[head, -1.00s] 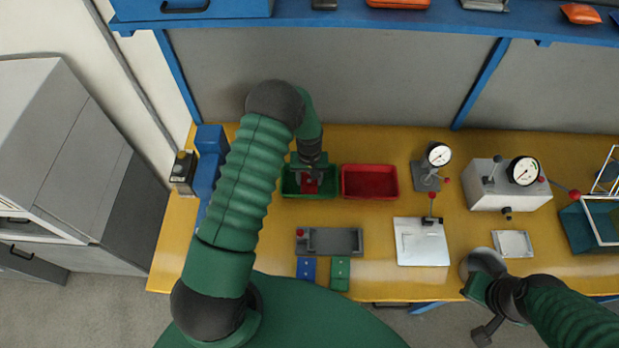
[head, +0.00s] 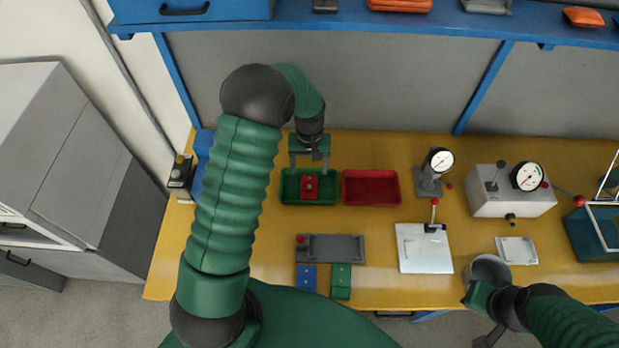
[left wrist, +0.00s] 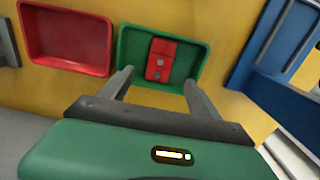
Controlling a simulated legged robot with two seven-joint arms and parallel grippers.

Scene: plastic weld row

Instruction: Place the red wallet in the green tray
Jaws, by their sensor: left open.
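The red wallet (head: 310,186) lies inside the green tray (head: 289,188), near its middle. My left gripper (head: 309,163) is open and empty, above and behind the tray, clear of the wallet. Its two fingers (left wrist: 157,82) show spread apart in the left wrist view. My right gripper (head: 480,318) is at the table's front edge at lower right, away from the trays; its jaws are not clear.
A red tray (head: 371,189) stands just right of the green one and looks empty. In front are a grey fixture (head: 335,248), a blue wallet (head: 306,277) and a green wallet (head: 341,281). Gauges and a white plate (head: 424,249) stand to the right. A blue shelf (head: 430,28) runs behind.

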